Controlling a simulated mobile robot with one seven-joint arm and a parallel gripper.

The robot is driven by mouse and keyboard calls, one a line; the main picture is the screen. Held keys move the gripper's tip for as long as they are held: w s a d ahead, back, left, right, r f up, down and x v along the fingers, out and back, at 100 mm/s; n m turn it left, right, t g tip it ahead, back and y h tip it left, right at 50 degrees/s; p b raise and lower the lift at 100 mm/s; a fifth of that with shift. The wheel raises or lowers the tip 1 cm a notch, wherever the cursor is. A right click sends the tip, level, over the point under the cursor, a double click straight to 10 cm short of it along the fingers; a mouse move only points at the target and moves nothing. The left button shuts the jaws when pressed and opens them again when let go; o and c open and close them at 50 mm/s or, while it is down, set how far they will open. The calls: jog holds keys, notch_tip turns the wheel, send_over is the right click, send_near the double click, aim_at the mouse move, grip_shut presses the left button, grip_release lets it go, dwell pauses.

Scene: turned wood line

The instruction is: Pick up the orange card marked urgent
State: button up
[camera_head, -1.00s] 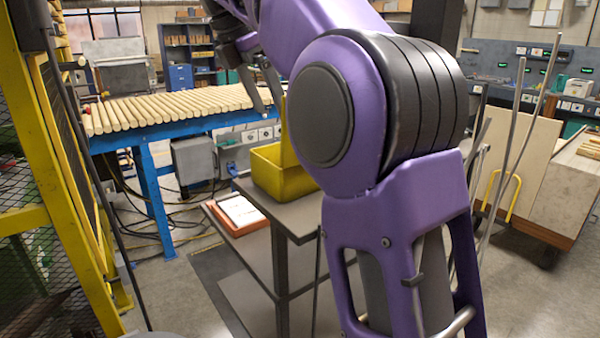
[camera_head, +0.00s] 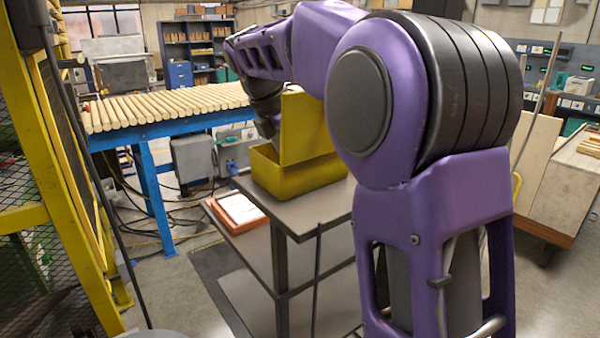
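I cannot make out an orange card marked urgent. An orange flat item with a white sheet on it (camera_head: 238,212) lies on the cart's lower, left-hand shelf; no marking is readable at this size. My gripper (camera_head: 268,130) points down at the left part of an open yellow bin (camera_head: 310,176), close to its rim and beside its upright yellow panel. The fingertips are too small and dark to separate, so its opening does not show. The bin's inside is mostly hidden from this angle.
The bin stands on a grey cart top (camera_head: 300,212). A blue-framed table (camera_head: 152,190) with a row of wooden rods (camera_head: 170,105) stands behind at left. A yellow guard frame (camera_head: 60,180) borders the left. A wooden cart (camera_head: 560,190) stands at right.

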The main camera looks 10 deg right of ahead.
jog(key=shift+d+f, duration=0.15)
jog(key=shift+f, duration=0.2)
jog(key=shift+c, duration=0.3)
jog(key=c, duration=1.4)
jog(key=shift+o, duration=0.2)
jog(key=shift+r, duration=0.1)
